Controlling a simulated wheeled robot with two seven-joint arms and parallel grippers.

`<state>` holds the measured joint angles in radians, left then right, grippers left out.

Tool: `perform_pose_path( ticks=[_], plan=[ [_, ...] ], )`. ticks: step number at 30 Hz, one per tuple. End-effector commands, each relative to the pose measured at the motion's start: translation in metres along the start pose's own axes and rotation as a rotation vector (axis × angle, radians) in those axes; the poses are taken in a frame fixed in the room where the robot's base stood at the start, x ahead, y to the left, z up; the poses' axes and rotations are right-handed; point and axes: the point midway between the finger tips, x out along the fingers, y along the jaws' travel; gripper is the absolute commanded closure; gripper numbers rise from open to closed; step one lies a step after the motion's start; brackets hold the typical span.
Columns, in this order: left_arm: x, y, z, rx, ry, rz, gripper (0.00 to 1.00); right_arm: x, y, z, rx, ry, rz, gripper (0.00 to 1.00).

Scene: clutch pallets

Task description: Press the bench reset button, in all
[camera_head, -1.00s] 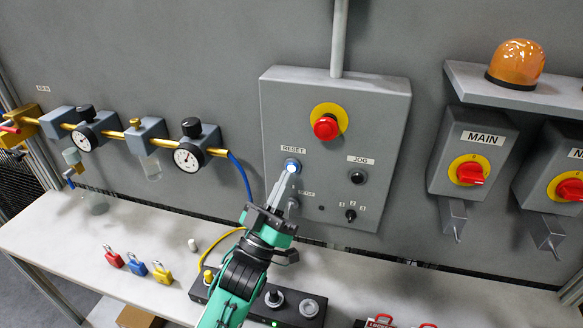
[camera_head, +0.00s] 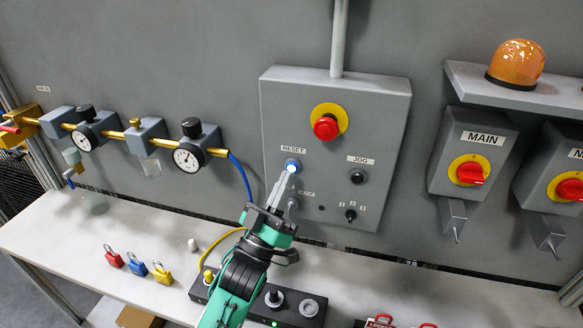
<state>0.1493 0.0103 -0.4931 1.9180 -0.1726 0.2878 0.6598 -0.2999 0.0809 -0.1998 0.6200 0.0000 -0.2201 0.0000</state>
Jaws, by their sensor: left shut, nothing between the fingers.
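The reset button (camera_head: 292,164) glows blue-white on the grey control box under the label RESET. My left gripper (camera_head: 287,172) is shut and empty. Its narrow fingertips reach up to the lower edge of the button and overlap it in the picture. I cannot tell whether they touch it or whether the button is pushed in. My right gripper is not in view.
The control box (camera_head: 388,113) also carries a red emergency button (camera_head: 326,127), a JOG button (camera_head: 357,177) and a selector switch (camera_head: 351,215). Red, blue and yellow padlocks (camera_head: 137,264) stand on the white bench (camera_head: 60,235). Red MAIN switch (camera_head: 470,173) is at right.

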Motion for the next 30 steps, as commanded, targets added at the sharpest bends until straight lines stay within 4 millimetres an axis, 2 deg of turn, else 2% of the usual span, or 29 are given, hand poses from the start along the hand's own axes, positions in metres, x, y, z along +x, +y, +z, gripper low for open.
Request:
perform_pose_path(
  ticks=[30],
  plan=[
    [0.0062, -0.0043, 0.0042, 0.000, 0.000, 0.000, 1.00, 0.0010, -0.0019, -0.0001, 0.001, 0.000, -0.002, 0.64]
  ],
)
